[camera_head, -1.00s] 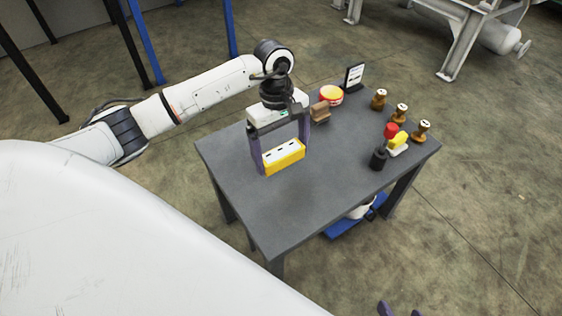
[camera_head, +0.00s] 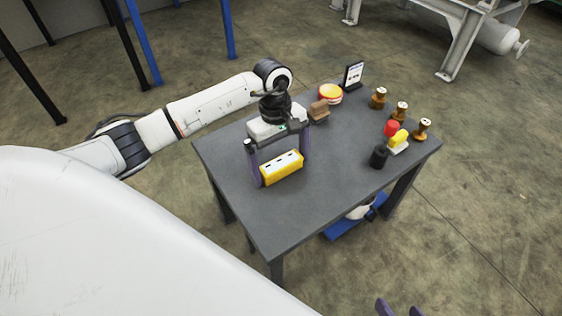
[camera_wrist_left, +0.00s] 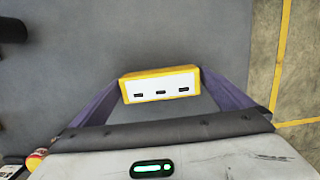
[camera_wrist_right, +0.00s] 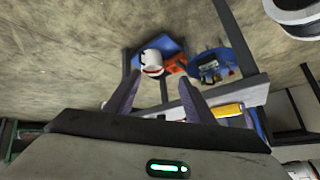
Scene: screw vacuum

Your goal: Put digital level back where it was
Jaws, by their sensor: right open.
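The digital level, a yellow block with a white face (camera_head: 281,168), is between the fingers of my left gripper (camera_head: 281,170) at the left part of the grey table. In the left wrist view the level (camera_wrist_left: 160,86) spans between the two purple fingertips, which touch its ends. It is low over the tabletop; whether it touches the table I cannot tell. My right gripper (camera_wrist_right: 158,85) is open and empty, off the table; its fingertips also show at the bottom edge of the head view.
On the grey table (camera_head: 240,215) stand a brown block (camera_head: 318,110), a red and yellow round item (camera_head: 330,94), a black sign stand (camera_head: 354,74), several brown knobbed pieces (camera_head: 401,111) and red, yellow and black items (camera_head: 379,157). The table's front part is clear. A blue item (camera_head: 340,230) lies underneath.

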